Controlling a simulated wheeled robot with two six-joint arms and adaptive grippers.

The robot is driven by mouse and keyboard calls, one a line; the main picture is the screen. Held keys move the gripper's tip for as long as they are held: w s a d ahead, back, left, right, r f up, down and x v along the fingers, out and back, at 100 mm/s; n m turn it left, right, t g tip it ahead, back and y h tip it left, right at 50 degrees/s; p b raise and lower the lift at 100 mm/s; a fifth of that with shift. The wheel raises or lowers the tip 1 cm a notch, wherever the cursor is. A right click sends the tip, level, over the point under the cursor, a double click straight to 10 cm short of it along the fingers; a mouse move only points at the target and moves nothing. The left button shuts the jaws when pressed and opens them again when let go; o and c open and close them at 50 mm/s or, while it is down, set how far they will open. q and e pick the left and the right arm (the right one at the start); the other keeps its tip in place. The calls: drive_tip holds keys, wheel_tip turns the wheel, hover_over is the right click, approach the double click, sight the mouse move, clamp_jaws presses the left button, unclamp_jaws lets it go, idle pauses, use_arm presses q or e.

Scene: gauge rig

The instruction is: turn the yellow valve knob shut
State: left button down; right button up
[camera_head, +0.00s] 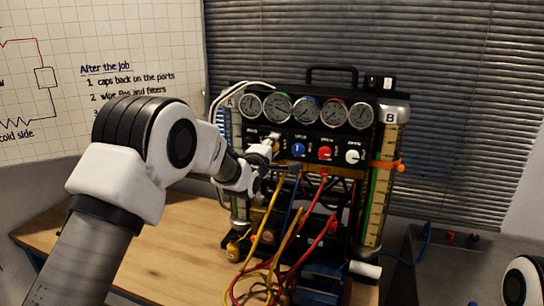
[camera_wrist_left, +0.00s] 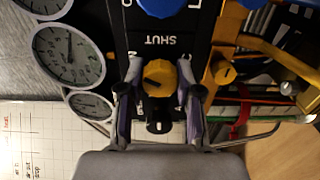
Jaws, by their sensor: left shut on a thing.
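The yellow valve knob (camera_wrist_left: 159,76) sits on the black panel in the left wrist view, with the word SHUT printed beside it. My left gripper (camera_wrist_left: 160,85) has one finger on each side of the knob and is shut on it. In the head view my left gripper (camera_head: 270,145) reaches the left end of the knob row and covers the yellow knob there. The knob's pointer is hard to read. My right gripper is not in view.
The panel also carries a blue knob (camera_head: 298,150), a red knob (camera_head: 325,153) and a white knob (camera_head: 352,156), below several round gauges (camera_head: 307,111). Yellow, red and blue hoses (camera_head: 290,238) hang in front of the rig, over the wooden table (camera_head: 160,245). Table space at left is clear.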

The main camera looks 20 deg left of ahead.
use_arm(q)
drive_tip(key=m+b, duration=0.2)
drive_tip(key=m, duration=0.1)
drive_tip(key=m+b, duration=0.2)
drive_tip(key=m, duration=0.1)
drive_tip(key=shift+f+m, duration=0.2)
drive_tip(key=shift+m, duration=0.1)
drive_tip(key=m+b, duration=0.2)
drive_tip(key=m, duration=0.1)
drive_tip(key=shift+r+m+b, duration=0.15)
drive_tip(key=shift+m+b, duration=0.55)
drive_tip(key=shift+m, duration=0.6)
drive_tip(key=c, duration=0.8)
unclamp_jaws()
drive_tip(key=shift+o, duration=0.2)
drive_tip(key=s, duration=1.2)
drive_tip(key=shift+a, duration=0.15)
